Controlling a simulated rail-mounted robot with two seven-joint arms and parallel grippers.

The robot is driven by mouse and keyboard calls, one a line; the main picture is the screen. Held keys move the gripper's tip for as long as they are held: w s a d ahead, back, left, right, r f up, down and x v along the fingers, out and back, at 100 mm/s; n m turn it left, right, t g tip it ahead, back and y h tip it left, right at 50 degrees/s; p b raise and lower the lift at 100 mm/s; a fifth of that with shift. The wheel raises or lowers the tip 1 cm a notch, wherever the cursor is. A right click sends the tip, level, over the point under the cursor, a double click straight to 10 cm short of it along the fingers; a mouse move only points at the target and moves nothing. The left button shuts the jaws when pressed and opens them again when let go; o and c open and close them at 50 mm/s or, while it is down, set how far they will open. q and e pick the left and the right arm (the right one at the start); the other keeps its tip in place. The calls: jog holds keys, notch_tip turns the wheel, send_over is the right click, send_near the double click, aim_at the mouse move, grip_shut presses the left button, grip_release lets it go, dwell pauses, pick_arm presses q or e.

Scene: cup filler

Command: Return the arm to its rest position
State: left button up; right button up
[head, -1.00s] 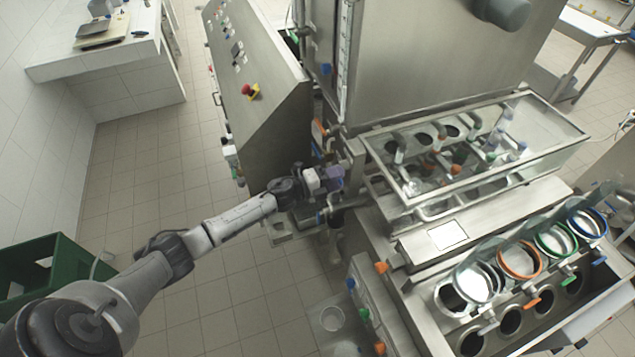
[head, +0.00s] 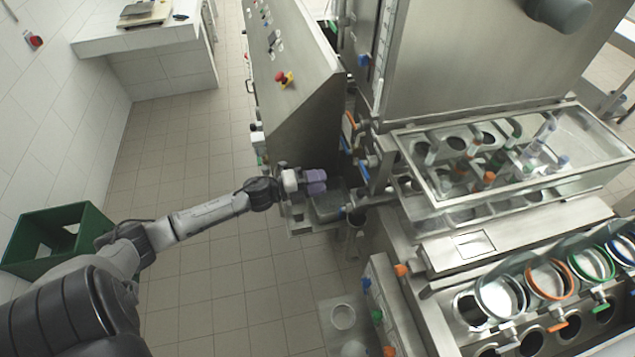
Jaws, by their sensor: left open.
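My left arm comes in from the lower left and reaches toward the filling machine (head: 445,70). My left gripper (head: 316,181) has purple fingers and is open; I see nothing held in it. It is in front of the machine's left side, close to a small metal tray (head: 328,205). Whether it touches the tray cannot be told. My right gripper is not in view.
A green crate (head: 90,225) stands on the floor at the left, close behind my arm. A control panel (head: 300,75) with a red emergency button (head: 285,79) rises above the gripper. Tiled floor (head: 215,290) is free below the arm.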

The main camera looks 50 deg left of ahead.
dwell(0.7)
pick_arm(q)
jog(key=w+a+f+n+y, duration=0.1)
jog(key=a+f+n+y, duration=0.1)
jog(key=a+n+y, duration=0.7)
jog(key=s+d+f+n+g+h, duration=0.15)
jog(key=s+d+n+g, duration=0.25)
jog(key=s+d, duration=0.55)
jog(key=s+d+f+n+g, duration=0.3)
jog(key=s+d+n+g, duration=0.15)
jog(key=s+d, duration=0.5)
jog(key=s+d+f+n+g, duration=0.2)
jog(key=s+d+n+g, duration=0.2)
jog(key=s+d, duration=0.6)
notch_tip(320, 180, up, 14)
jog(key=p, duration=1.4)
jog(key=shift+w+d+m, duration=0.15)
jog(key=shift+w+m, duration=0.2)
jog(key=shift+w, duration=0.1)
